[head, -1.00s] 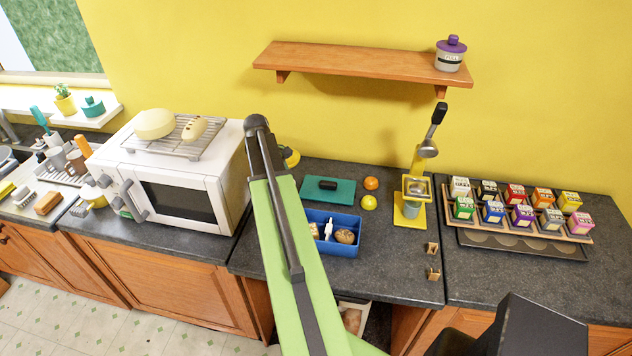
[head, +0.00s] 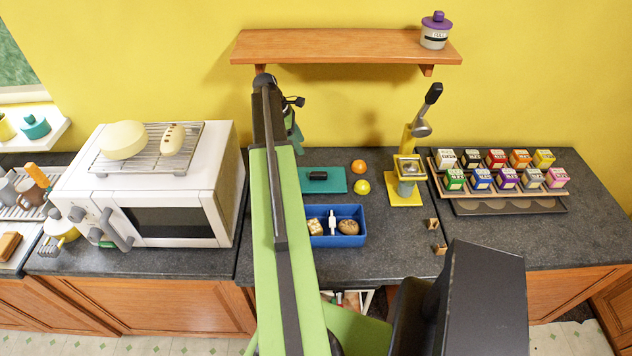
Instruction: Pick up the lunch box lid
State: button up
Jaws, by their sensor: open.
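The lunch box lid (head: 333,187) is a flat teal rectangle with a black handle on top. It lies on the dark counter, just behind the blue lunch box (head: 337,240), which is open and holds food pieces and a small white item. My arm reaches up the middle of the view and hides the area left of the lid. My gripper (head: 294,122) shows only in part beside the arm's far end, above and to the left of the lid, apart from it. It is open, and I see nothing held in it.
A white microwave (head: 160,205) with a rack on top stands to the left. An orange (head: 359,167) and a yellow fruit (head: 362,187) sit right of the lid, near a yellow press (head: 406,185). A wooden shelf (head: 340,46) hangs above. A rack of small boxes stands right.

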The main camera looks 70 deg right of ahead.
jog(key=b, duration=0.9)
send_over(317, 173)
jog(key=w, duration=0.3)
jog(key=f, duration=0.9)
jog(key=shift+s+a+f, duration=0.1)
jog(key=shift+a+f, duration=0.1)
jog(key=shift+f, duration=0.15)
jog(key=shift+s+d+f, duration=0.1)
jog(key=shift+s+f, duration=0.15)
jog(key=shift+f, duration=0.05)
jog(key=shift+s+r, duration=0.1)
jog(key=b+x, duration=0.4)
jog(key=x, duration=0.1)
jog(key=shift+s+b, duration=0.1)
jog(key=shift+b, duration=0.3)
grip_shut()
